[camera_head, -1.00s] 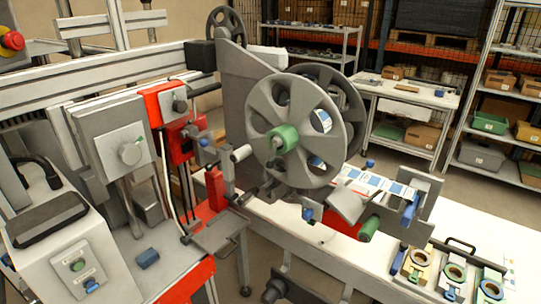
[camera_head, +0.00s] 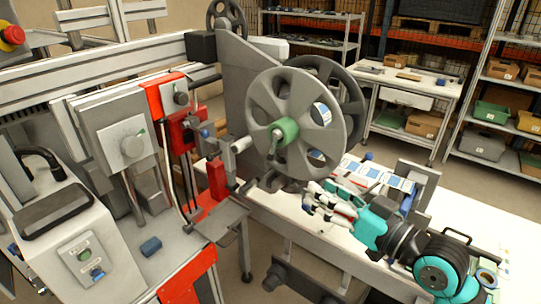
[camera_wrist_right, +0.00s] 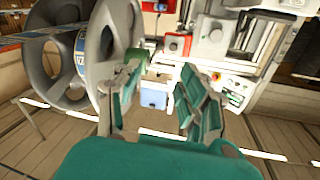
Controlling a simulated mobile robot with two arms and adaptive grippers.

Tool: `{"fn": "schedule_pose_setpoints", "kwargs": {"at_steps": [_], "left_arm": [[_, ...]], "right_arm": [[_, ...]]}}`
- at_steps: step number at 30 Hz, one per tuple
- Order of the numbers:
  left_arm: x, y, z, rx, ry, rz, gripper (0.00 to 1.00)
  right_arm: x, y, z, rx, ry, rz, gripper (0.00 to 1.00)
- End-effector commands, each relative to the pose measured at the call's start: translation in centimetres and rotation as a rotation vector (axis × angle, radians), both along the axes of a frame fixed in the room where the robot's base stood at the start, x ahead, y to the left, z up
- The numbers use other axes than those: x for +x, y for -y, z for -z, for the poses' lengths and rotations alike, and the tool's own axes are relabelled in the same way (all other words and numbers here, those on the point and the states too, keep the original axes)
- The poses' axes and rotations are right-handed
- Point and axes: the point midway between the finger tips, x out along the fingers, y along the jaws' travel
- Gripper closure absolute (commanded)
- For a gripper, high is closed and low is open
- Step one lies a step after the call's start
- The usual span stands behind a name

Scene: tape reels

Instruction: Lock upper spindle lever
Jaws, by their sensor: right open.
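The upper reel (camera_head: 262,92) is a grey spoked disc on the machine, with a green hub (camera_head: 287,130) at its centre. In the right wrist view the open fingers (camera_wrist_right: 160,95) frame the view, with the reel (camera_wrist_right: 97,45) at the left. A bit of green hub (camera_wrist_right: 136,56) shows behind the left finger there, and the lever cannot be made out. My left gripper is not in view.
A printed label strip (camera_head: 375,173) runs right of the reel, behind my right arm. A red and grey machine head (camera_head: 182,130) stands left of the reel. A control box (camera_head: 75,245) is at the lower left. Shelves (camera_head: 515,100) stand at the back right.

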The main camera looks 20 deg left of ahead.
Motion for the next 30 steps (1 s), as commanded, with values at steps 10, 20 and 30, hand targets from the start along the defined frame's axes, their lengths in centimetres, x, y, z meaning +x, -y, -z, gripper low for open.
{"fn": "schedule_pose_setpoints", "kwargs": {"at_steps": [10,20,30], "left_arm": [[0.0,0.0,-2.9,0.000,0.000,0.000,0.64],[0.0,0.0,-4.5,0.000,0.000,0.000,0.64],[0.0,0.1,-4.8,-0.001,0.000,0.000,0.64]], "right_arm": [[3.8,-6.4,-0.5,0.001,-0.002,-0.001,0.59],[7.1,-11.9,-0.3,-0.002,0.000,0.000,0.59],[8.2,-13.6,0.0,-0.003,0.001,0.001,0.59]]}}
